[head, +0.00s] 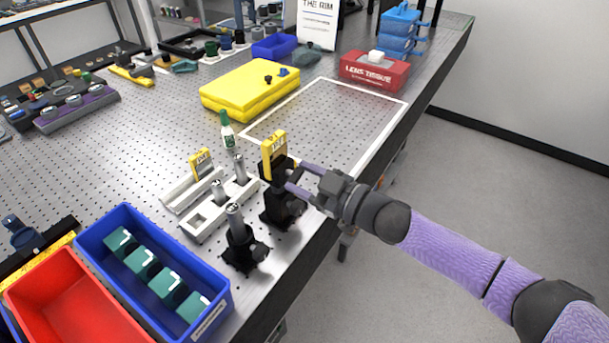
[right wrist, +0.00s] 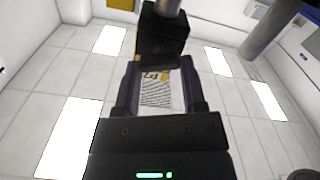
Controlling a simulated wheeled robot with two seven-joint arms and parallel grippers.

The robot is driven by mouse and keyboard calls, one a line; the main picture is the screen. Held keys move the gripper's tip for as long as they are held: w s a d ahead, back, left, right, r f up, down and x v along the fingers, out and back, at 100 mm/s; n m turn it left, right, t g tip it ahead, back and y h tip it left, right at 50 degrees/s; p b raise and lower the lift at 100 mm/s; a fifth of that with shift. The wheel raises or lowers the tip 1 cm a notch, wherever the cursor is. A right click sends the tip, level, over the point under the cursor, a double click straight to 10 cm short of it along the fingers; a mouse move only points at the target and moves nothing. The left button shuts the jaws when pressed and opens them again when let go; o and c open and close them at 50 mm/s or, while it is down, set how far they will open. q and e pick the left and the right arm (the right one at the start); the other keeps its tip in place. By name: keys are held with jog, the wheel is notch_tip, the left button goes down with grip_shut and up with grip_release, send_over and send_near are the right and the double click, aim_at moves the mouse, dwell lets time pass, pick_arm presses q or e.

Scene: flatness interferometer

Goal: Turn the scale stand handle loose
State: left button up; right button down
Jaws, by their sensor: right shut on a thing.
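The scale stand (head: 281,207) is black and upright near the table's right edge. A yellow scale (head: 274,152) stands in its top. My right gripper (head: 296,178) reaches in from the right, its fingers at the upper part of the stand and shut on its handle. The handle itself is mostly hidden by the fingers. In the right wrist view, a black block of the stand (right wrist: 163,32) sits just beyond the fingertips (right wrist: 160,75), and a pale printed patch shows between the fingers. My left gripper is not in view.
A black post holder (head: 240,240) stands close to the left of the scale stand. A blue bin (head: 120,215) is at front left. A white-outlined area (head: 330,120) is clear.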

jog(key=n, duration=0.3)
jog(key=shift+n, duration=0.3)
jog(key=n, duration=0.2)
jog(key=shift+a+f+n, duration=0.1)
jog(key=shift+n, duration=0.3)
jog(key=n, duration=0.2)
jog(key=shift+s+n, duration=0.1)
jog(key=shift+n, duration=0.2)
jog(key=n, duration=0.2)
jog(key=shift+f+n+b, duration=0.1)
jog(key=shift+n+b, duration=0.2)
jog(key=shift+n, duration=0.1)
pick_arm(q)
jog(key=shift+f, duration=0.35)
pick_arm(e)
jog(key=shift+n, duration=0.6)
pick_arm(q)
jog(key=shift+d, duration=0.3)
pick_arm(e)
jog(key=shift+c, duration=0.8)
grip_release()
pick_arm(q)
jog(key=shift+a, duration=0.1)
